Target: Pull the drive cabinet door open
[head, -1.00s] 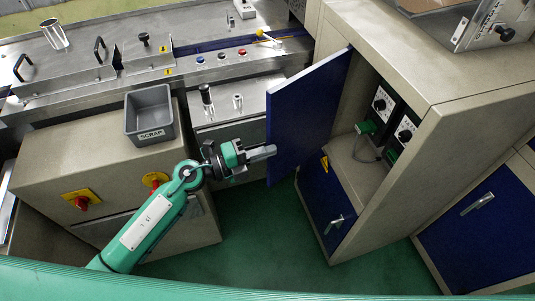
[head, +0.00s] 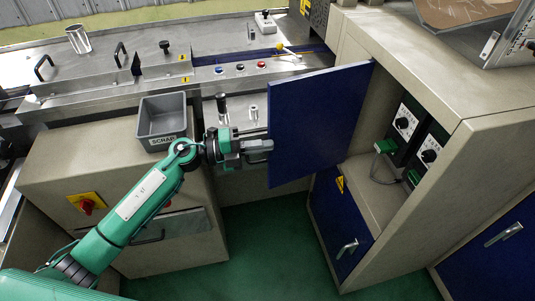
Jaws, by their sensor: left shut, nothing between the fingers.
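The drive cabinet (head: 460,150) stands at the right. Its blue upper door (head: 318,125) is swung wide open to the left, so the inside shows, with black dial modules (head: 405,122) and green connectors (head: 385,146). My left gripper (head: 268,146) is shut and empty, at the left, free edge of the door. Its fingertips look close to that edge; I cannot tell whether they touch it. The door's handle is not visible from here. My right gripper is not in view.
A blue lower door (head: 338,225) with a metal handle is closed under the open compartment. Green floor (head: 270,255) is free in front. A machine bed runs along the back.

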